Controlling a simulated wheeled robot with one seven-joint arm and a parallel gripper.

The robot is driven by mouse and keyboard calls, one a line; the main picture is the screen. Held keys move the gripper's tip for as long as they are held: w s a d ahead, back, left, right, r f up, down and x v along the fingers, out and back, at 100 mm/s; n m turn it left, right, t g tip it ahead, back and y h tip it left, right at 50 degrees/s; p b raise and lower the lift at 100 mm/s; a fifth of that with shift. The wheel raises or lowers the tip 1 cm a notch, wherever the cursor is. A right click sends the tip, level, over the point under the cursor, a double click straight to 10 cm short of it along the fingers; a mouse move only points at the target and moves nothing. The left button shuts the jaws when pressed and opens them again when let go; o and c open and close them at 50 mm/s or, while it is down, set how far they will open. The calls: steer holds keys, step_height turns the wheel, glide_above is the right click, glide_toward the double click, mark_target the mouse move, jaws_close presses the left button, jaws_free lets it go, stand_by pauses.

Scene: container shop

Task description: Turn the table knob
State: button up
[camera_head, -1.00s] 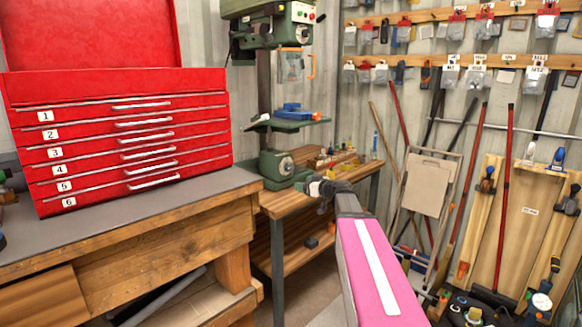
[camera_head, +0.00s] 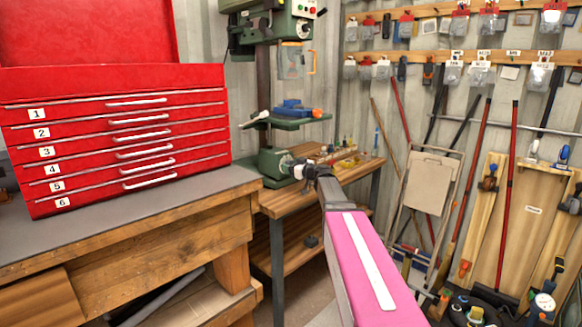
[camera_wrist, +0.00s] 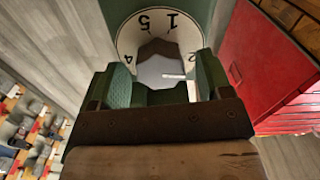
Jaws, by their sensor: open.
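The table knob (camera_wrist: 165,70) has a grey faceted centre inside a white dial ring with black numbers, on a green housing. In the head view it belongs to the base of the green drill press (camera_head: 275,162), largely hidden behind my gripper (camera_head: 297,171). In the wrist view, my gripper (camera_wrist: 165,85) is open, its two green-padded fingers pointing at the dial, one on each side of the knob's centre. I cannot tell whether the fingers touch the knob.
The drill press stands on a wooden workbench (camera_head: 300,200) with small items on it. A red tool chest (camera_head: 110,150) with numbered drawers stands on the left bench. A folded step stool (camera_head: 428,185) and long-handled tools lean on the right wall.

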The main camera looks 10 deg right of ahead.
steer(key=shift+w+a, duration=0.15)
steer(key=shift+w, duration=0.05)
steer(key=c, duration=0.9)
steer(key=shift+m, duration=0.3)
